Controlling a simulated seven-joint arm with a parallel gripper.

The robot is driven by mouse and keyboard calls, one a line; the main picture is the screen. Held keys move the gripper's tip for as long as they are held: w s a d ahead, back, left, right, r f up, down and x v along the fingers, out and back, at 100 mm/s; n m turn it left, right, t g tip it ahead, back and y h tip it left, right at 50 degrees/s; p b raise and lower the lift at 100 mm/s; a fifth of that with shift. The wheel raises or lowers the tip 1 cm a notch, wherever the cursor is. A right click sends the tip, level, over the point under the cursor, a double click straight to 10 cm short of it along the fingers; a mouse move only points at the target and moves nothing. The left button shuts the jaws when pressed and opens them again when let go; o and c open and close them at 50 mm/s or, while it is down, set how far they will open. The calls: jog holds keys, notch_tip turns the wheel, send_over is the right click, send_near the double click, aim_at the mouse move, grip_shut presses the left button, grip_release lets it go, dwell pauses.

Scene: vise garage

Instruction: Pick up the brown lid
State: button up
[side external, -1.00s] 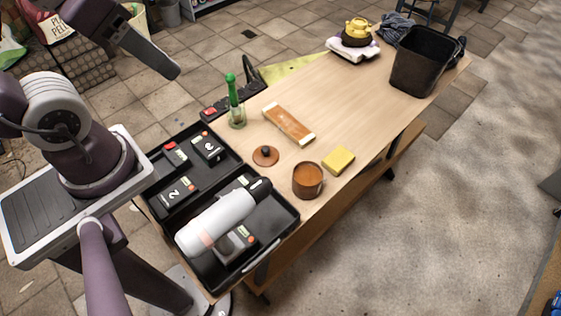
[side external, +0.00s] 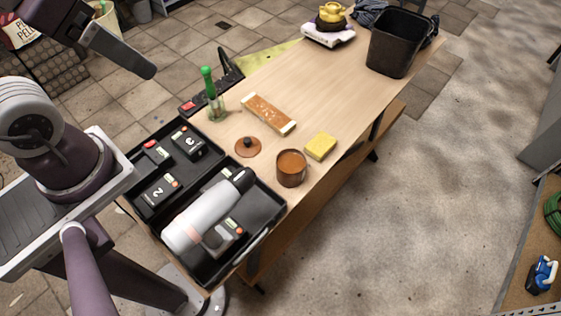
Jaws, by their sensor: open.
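The brown lid (side external: 248,147) is a small round disc with a dark knob. It lies flat on the wooden table, next to the black tray and left of the open brown pot (side external: 291,167). My gripper (side external: 147,70) shows edge-on as a dark grey bar at upper left. It is open, with nothing visible in it, high and well apart from the lid. Its fingers overlap from this side, so the gap between them is hidden.
A black two-part tray (side external: 273,220) holds numbered boxes and a large white bottle (side external: 205,213). A yellow sponge (side external: 320,146), a brown-and-white bar (side external: 268,114) and a green-handled brush in a glass (side external: 211,95) surround the lid. A black bin (side external: 395,43) stands far back; mid-table is clear.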

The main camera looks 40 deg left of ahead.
jog(key=m+g, duration=0.6)
jog(key=m, duration=1.2)
send_over(247, 139)
jog(key=f, duration=3.5)
jog(key=shift+w+d+f, duration=0.2)
jog(key=shift+d+f, duration=0.1)
jog(key=f, duration=0.7)
jog(key=shift+s+a, duration=0.25)
jog(key=shift+a, duration=0.05)
jog(key=c, duration=1.5)
jog(key=shift+o, duration=0.2)
